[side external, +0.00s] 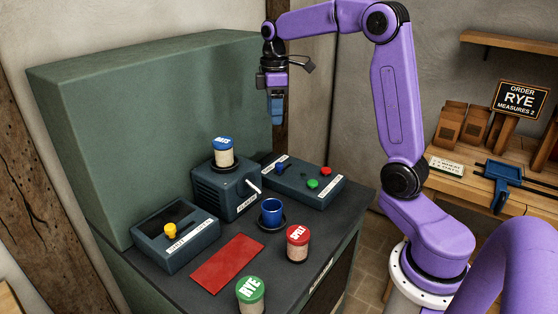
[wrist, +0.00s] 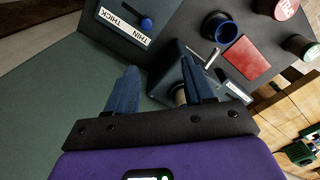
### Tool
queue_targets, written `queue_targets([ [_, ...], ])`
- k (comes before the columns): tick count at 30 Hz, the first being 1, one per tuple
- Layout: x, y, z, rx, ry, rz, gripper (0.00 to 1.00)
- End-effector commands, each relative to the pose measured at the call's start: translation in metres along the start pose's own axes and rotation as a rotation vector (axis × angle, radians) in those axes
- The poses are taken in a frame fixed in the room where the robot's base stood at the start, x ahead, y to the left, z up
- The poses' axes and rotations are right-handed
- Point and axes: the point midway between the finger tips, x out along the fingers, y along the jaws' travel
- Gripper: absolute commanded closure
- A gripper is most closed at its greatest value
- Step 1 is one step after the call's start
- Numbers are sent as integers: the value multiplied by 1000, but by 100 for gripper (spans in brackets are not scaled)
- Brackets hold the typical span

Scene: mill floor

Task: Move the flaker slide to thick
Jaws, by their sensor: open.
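The slide is a blue knob (side external: 280,168) on the dark blue-grey box (side external: 312,191) at the back right of the bench. In the wrist view the knob (wrist: 146,23) sits beside a white THIN / THICK label (wrist: 122,28), nearer its THIN end. My gripper (side external: 278,122) hangs in the air above the bench, well above and apart from the knob. In the wrist view its two blue fingers (wrist: 156,70) are spread with nothing held between them. The knob lies beyond the fingertips, toward the top of that view.
The slide box also carries green (side external: 312,184) and red (side external: 325,170) buttons. Beside it stands a box with a white lever (side external: 254,186) and an OATS jar (side external: 222,150). A blue cup (side external: 271,212), SPELT jar (side external: 297,243), RYE jar (side external: 250,293) and yellow-knobbed box (side external: 176,234) stand nearby.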

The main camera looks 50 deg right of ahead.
Motion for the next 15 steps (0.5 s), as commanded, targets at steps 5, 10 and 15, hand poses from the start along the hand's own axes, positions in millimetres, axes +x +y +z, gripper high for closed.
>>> queue_targets([
  [5, -3, 23, 14, 19, -1, -1, 47],
  [10, 5, 26, 17, 20, -3, -4, 47],
  [15, 29, 25, 18, 21, -4, -6, 47],
])
